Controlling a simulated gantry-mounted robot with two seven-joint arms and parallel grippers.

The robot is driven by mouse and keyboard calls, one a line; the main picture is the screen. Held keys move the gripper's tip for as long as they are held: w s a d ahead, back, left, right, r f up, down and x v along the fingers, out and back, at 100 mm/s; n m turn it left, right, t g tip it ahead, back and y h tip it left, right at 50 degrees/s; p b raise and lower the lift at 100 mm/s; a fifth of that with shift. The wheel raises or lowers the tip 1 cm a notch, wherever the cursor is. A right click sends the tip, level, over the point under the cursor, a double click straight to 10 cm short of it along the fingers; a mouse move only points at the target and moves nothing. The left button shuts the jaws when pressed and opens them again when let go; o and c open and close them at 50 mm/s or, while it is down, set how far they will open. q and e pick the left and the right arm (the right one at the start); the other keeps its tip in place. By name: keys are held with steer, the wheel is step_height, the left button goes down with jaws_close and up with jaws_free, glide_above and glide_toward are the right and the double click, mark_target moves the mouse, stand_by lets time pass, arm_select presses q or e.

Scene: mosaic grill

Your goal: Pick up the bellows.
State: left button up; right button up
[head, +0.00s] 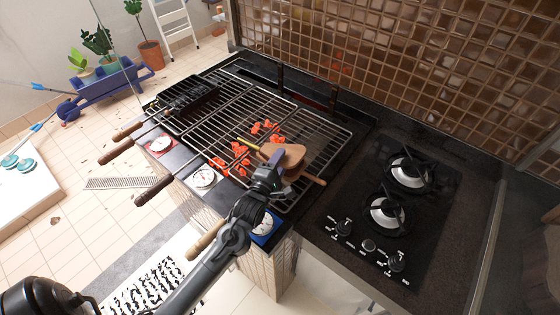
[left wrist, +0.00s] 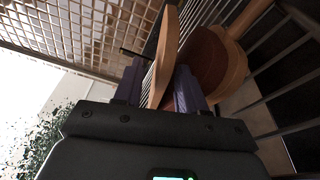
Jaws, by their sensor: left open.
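The bellows (head: 289,155), with brown wooden boards and a handle to the lower right, lies on the grill grate. In the left wrist view, one thin wooden board (left wrist: 164,58) stands edge-on between my fingers, and a rounder wooden part (left wrist: 214,66) is behind the right finger. My left gripper (head: 274,170) is at the near side of the bellows, its purple fingers open and on either side of the thin board (left wrist: 158,88). I cannot tell whether they touch it. The gripper hides part of the bellows. My right gripper is not in view.
The grill grate (head: 262,105) carries red-orange pieces (head: 239,148) and a black grill basket (head: 188,98). Wooden handles (head: 154,190) stick out at the front. A black gas hob (head: 382,205) is on the right, and a tiled wall (head: 400,60) rises behind.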

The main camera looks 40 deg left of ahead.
arm_select(q)
steer(key=shift+x, duration=1.2)
steer(key=shift+c, duration=0.3)
jaws_close()
